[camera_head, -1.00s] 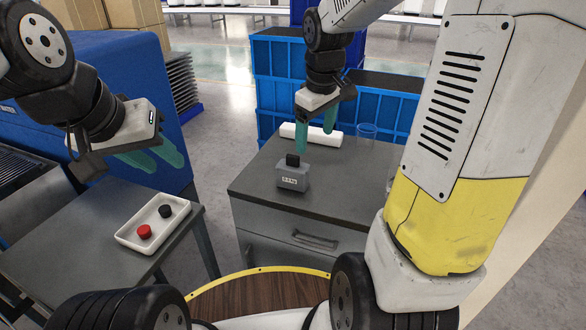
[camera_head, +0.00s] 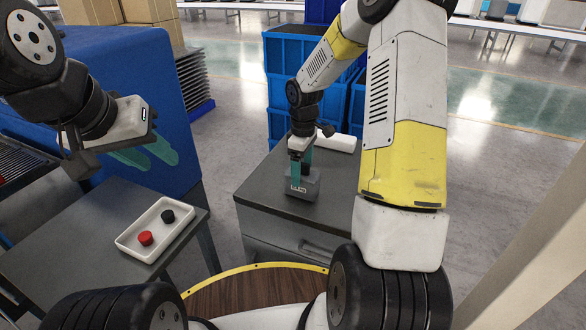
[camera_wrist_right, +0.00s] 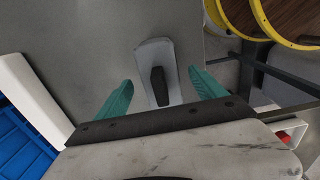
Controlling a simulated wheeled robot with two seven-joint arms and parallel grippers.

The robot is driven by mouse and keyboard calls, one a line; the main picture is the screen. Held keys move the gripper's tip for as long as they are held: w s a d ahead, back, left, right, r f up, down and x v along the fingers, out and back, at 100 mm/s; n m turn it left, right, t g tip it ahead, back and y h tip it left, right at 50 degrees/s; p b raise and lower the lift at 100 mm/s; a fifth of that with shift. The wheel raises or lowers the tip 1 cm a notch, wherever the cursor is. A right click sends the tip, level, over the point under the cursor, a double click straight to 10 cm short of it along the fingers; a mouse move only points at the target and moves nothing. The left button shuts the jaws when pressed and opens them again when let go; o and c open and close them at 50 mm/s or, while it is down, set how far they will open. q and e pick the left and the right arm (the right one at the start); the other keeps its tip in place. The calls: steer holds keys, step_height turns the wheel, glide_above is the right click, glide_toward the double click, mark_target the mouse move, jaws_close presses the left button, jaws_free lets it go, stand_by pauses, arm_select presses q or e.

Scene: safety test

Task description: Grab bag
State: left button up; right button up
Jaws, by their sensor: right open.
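The bag appears to be the small grey piece (camera_head: 311,186) with a dark handle and a label on its front, standing on the grey cabinet top (camera_head: 262,191). My right gripper (camera_head: 301,172) is over it, partly covering it and its handle. In the right wrist view, the open teal fingers (camera_wrist_right: 160,93) lie on either side of the dark handle (camera_wrist_right: 158,85), with gaps on both sides. The grey body (camera_wrist_right: 156,52) shows beyond the handle. My left gripper (camera_head: 157,162) is empty, its fingers apart, above the left table.
A white tray (camera_head: 128,242) with a red piece (camera_head: 146,238) and a black piece (camera_head: 168,216) lies on the left table (camera_head: 70,225). A white bar (camera_head: 338,143) lies behind the bag. Blue crates (camera_head: 283,75) stand behind the cabinet.

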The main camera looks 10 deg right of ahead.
steer(key=shift+f, duration=0.65)
jaws_close()
steer(key=shift+r, duration=0.1)
